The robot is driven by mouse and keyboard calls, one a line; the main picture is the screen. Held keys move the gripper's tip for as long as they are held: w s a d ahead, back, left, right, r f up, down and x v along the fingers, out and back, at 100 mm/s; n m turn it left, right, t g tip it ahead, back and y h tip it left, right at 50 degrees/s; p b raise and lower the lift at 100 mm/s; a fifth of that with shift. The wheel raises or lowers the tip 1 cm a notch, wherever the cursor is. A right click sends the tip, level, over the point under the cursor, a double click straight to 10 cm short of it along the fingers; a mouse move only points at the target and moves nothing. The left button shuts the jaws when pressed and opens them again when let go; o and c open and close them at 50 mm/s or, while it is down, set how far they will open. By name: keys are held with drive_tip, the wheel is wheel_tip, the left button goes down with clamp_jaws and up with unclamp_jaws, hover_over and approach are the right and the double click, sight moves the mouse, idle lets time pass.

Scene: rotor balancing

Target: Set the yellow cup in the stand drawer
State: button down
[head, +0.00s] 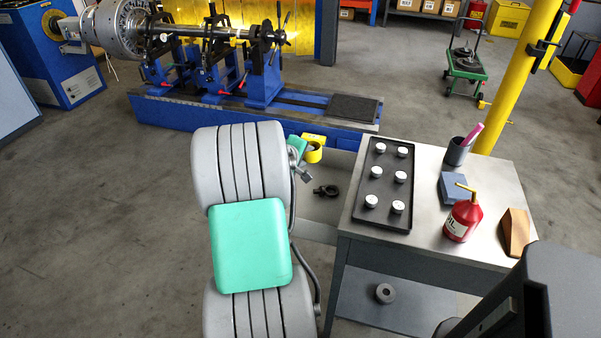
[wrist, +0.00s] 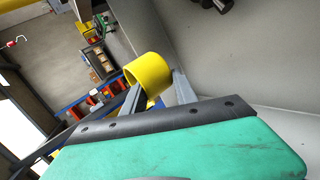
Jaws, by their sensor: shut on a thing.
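The yellow cup (wrist: 147,72) is held between the two grey fingers of my gripper (wrist: 158,82) in the wrist view, its open end showing. In the head view the cup (head: 313,154) shows just right of my arm, near the left side of the grey work table. My gripper is mostly hidden there behind my arm. Below the cup in the picture, a light grey open drawer (head: 318,206) sticks out left from the table, with a black ring-shaped part (head: 327,190) in it. My arm covers the drawer's left part. I cannot tell the cup's height above the drawer.
The table (head: 414,232) carries a black tray (head: 385,208) of white-topped pieces, a red bottle (head: 462,220), a dark pen cup (head: 457,152), a blue block (head: 455,188) and a brown wedge (head: 515,232). The blue balancing machine (head: 240,117) stands behind. Open floor lies left.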

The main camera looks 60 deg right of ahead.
drive_tip(key=shift+w+a+f, duration=0.4)
drive_tip(key=shift+a+f, duration=0.25)
drive_tip(key=shift+f, duration=0.2)
drive_tip(key=f, duration=0.3)
drive_tip(key=shift+w+a+b, duration=0.1)
drive_tip(key=shift+a+b, duration=0.15)
drive_tip(key=shift+b, duration=0.15)
drive_tip(key=shift+f, duration=0.2)
drive_tip(key=shift+d+f, duration=0.1)
drive_tip(key=shift+f, duration=0.05)
